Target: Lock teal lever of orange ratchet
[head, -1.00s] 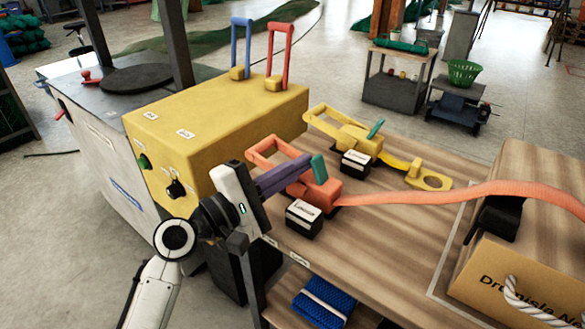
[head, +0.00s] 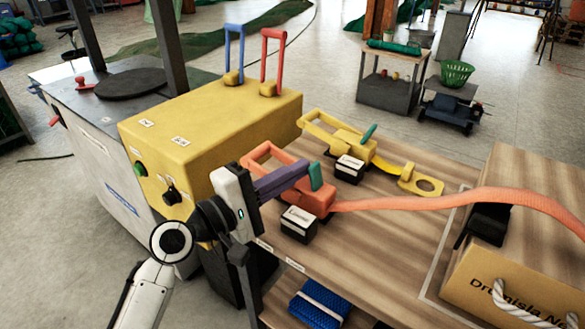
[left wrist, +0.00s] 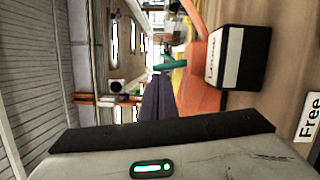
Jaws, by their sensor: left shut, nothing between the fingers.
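The orange ratchet (head: 318,200) sits on the wooden bench top, with an orange strap (head: 420,203) running right from it. Its teal lever (head: 316,177) stands up on the body. My left gripper (head: 306,168) has its purple fingers shut and empty, with the tips right at the lever's left side; I cannot tell whether they touch it. The fingers hide part of the ratchet's handle frame (head: 262,152). In the left wrist view, the shut fingers (left wrist: 158,85) point at the teal lever (left wrist: 170,66), beside the orange body (left wrist: 205,75). My right gripper is not in view.
A yellow ratchet (head: 350,142) with its own teal lever lies behind. A small black label block (head: 299,226) stands close in front of the orange ratchet. The yellow control box (head: 220,125) is left, and a cardboard box (head: 530,285) is right.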

